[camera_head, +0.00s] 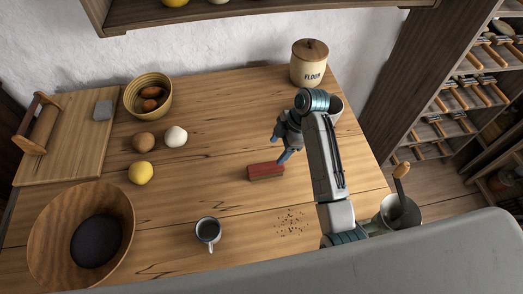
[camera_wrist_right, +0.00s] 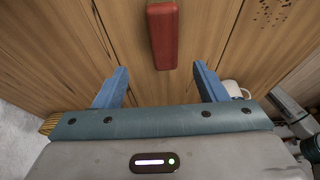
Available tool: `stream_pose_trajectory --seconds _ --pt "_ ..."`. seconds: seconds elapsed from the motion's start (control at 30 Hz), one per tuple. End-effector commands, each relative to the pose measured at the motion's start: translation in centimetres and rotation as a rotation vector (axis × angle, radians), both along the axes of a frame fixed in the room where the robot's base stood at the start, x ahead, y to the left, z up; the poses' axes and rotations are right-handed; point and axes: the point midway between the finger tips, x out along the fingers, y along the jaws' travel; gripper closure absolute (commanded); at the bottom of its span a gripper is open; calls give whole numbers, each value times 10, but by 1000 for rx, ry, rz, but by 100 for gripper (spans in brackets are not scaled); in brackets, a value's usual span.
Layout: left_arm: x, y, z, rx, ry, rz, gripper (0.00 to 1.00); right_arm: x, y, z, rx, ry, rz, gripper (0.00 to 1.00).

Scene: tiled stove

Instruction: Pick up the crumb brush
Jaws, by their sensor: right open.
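The crumb brush (camera_head: 265,171) is a small block with a red top, lying on the wooden table right of the middle. In the right wrist view the brush (camera_wrist_right: 163,36) lies ahead of the fingertips, between their lines. My right gripper (camera_head: 284,146) is above the table just beyond the brush's right end. Its blue fingers (camera_wrist_right: 161,85) are spread apart with nothing between them. I cannot tell how high it is above the brush. My left gripper is not in view.
Crumbs (camera_head: 291,221) lie near the table's front right. A mug (camera_head: 208,232) and a large wooden bowl (camera_head: 81,237) stand at the front left. A lemon (camera_head: 141,172) and a flour jar (camera_head: 309,63) are farther back. The table left of the brush is clear.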

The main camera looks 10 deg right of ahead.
Motion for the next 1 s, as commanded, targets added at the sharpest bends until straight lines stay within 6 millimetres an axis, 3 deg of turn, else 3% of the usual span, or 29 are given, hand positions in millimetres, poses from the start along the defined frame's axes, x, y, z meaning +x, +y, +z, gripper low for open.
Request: stream_pose_trajectory --seconds 0.13,0.3,0.5,0.77,1.0 --pt "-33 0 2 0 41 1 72 -1 5 -11 1 5 0 35" --pt "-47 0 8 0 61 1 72 -2 16 -36 2 5 0 35" --pt "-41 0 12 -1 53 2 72 -2 22 -52 1 1 -1 35" --pt "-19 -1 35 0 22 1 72 -11 36 -82 1 4 1 35" --pt "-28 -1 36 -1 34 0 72 -10 42 -100 0 0 0 35"
